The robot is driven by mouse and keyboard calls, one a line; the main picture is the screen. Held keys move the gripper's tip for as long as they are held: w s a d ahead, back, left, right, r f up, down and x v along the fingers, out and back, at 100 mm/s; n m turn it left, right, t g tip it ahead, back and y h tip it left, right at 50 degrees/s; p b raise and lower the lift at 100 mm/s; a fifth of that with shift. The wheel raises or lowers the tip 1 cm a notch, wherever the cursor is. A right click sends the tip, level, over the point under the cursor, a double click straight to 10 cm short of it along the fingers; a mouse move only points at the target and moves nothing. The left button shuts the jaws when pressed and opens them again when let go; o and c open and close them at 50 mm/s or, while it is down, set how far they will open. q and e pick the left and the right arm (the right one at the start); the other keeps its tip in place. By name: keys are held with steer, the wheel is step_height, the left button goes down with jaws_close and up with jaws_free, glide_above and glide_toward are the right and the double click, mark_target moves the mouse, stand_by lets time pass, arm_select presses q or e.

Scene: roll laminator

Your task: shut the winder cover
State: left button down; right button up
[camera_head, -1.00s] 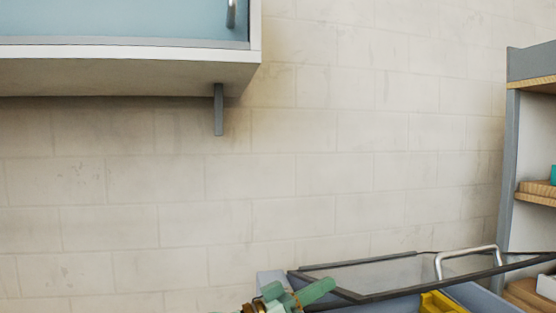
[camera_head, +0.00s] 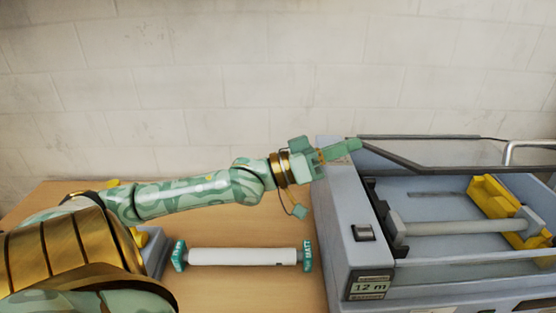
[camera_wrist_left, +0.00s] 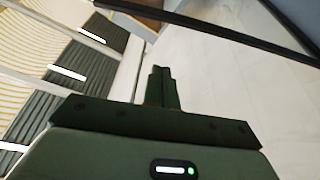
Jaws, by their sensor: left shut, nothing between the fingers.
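The winder cover (camera_head: 430,152) is a clear panel in a dark frame with a metal handle (camera_head: 530,146). It stands raised and tilted over the open bay of the grey laminator (camera_head: 345,235) at the right of the head view. My left gripper (camera_head: 353,147) is shut and empty, level with the cover's left end. Its fingertips are close to the dark frame; I cannot tell if they touch. In the left wrist view the shut fingers (camera_wrist_left: 161,86) point toward the pale wall, and a dark bar crosses above them. My right gripper is not in view.
A white roll with teal ends (camera_head: 243,257) lies on the wooden table (camera_head: 220,290) left of the laminator. A yellow holder (camera_head: 497,205) and a grey shaft (camera_head: 455,229) sit in the bay. A small display (camera_head: 370,287) reads 12 m.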

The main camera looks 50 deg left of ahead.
arm_select(q)
steer(key=p+v, duration=0.2)
steer(key=v, duration=1)
steer(key=shift+s+a+p, duration=0.25)
steer(key=shift+a+p, duration=0.05)
steer(key=shift+a, duration=0.05)
steer(key=shift+f, duration=0.1)
